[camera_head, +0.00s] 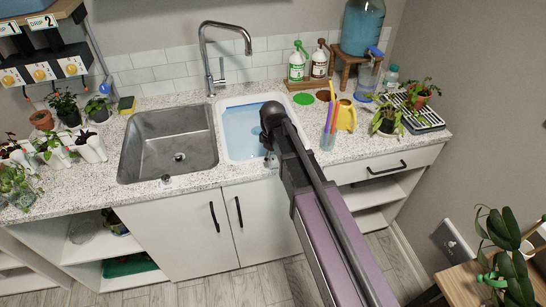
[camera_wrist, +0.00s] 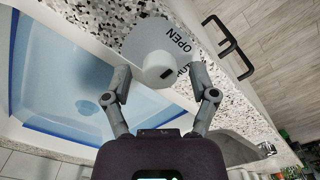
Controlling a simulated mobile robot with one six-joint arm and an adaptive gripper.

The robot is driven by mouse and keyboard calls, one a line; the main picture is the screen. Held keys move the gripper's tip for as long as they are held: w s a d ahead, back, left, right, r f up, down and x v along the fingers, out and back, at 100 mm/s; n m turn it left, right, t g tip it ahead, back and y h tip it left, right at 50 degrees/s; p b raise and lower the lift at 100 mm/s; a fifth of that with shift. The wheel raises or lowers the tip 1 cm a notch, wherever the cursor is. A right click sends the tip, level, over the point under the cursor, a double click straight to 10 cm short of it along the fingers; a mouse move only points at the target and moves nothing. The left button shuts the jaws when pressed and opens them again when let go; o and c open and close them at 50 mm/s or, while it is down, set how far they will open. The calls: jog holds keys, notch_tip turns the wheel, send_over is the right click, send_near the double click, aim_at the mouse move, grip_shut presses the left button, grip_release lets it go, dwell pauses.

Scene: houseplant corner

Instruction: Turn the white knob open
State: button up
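The white knob (camera_wrist: 160,68) stands up from a pale round plate (camera_wrist: 148,38) in the wrist view. The plate has dark lettering; "OPEN" reads at its right, and a second, partly covered word lies below it. The knob has a small dark mark on its near side. My gripper (camera_wrist: 158,75) is open, with one finger on each side of the knob and a small gap showing on both sides. In the head view my arm covers most of the knob area at the white basin's front edge.
The white basin (camera_head: 225,148) holds blue water (camera_head: 243,128). A steel sink (camera_head: 168,140) is to its left and a tall tap (camera_head: 208,70) behind. A yellow watering can (camera_head: 346,116) and pink and yellow tools (camera_head: 330,125) stand to the right. Black cabinet handles (camera_head: 239,211) stick out below.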

jog(key=shift+m, duration=0.5)
dwell(0.3)
